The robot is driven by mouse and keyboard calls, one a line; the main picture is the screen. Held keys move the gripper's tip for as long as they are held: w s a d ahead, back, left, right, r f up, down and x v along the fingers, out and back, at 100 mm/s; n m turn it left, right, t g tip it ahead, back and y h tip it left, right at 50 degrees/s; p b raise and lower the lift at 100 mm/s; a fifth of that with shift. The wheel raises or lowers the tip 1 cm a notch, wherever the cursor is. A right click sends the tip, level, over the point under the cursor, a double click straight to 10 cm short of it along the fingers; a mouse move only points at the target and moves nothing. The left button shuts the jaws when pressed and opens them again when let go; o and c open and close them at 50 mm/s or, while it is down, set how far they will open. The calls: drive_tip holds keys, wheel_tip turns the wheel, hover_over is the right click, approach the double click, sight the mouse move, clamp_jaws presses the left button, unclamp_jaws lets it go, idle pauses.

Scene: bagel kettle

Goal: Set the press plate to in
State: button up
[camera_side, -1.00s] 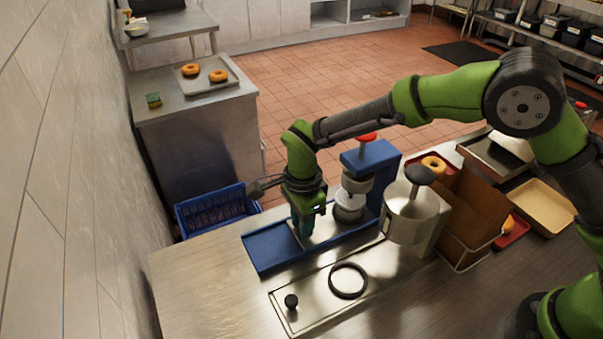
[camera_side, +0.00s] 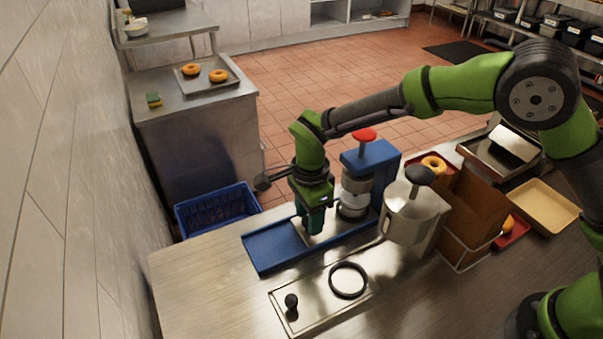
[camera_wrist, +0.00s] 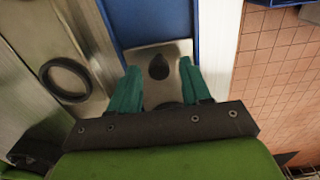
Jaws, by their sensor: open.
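The press is blue with a red knob (camera_side: 365,135) on top and a metal cylinder (camera_side: 355,186). It stands at the back right of a long blue base (camera_side: 272,247). The press plate (camera_wrist: 153,55) is a pale metal plate on the blue base, with a dark teardrop-shaped mark or knob (camera_wrist: 158,67). In the side view, the plate is mostly hidden by my fingers. My gripper (camera_side: 313,226) is over the base, just left of the press cylinder. In the wrist view, my gripper (camera_wrist: 161,90) has its teal fingers apart, on either side of the plate, with nothing visibly held.
A metal pot (camera_side: 413,214) stands right of the press. A black ring (camera_side: 348,280) and black knob (camera_side: 291,301) are on the front panel. A blue crate (camera_side: 216,208) is behind left. The counter's left front is clear.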

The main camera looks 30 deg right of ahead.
wheel_tip(320, 180, up, 16)
drive_tip(key=shift+f, duration=0.15)
idle(0.3)
drive_tip(key=s+d+r+n+t+y, duration=0.1)
drive_tip(key=s+d+r+n, duration=0.25)
drive_tip(key=d, duration=0.25)
drive_tip(key=s+d+r+n+t+y, duration=0.1)
drive_tip(key=s+d+r+n+t, duration=0.2)
drive_tip(key=d, duration=0.4)
drive_tip(key=s+d+f+n+t, duration=0.1)
drive_tip(key=s+d+n+t, duration=0.2)
drive_tip(key=s+d+n, duration=0.4)
drive_tip(key=s+d, duration=0.1)
drive_tip(key=s, duration=0.4)
drive_tip(key=shift+s+d, duration=0.2)
drive_tip(key=shift+d, duration=0.15)
drive_tip(key=shift+n, duration=0.25)
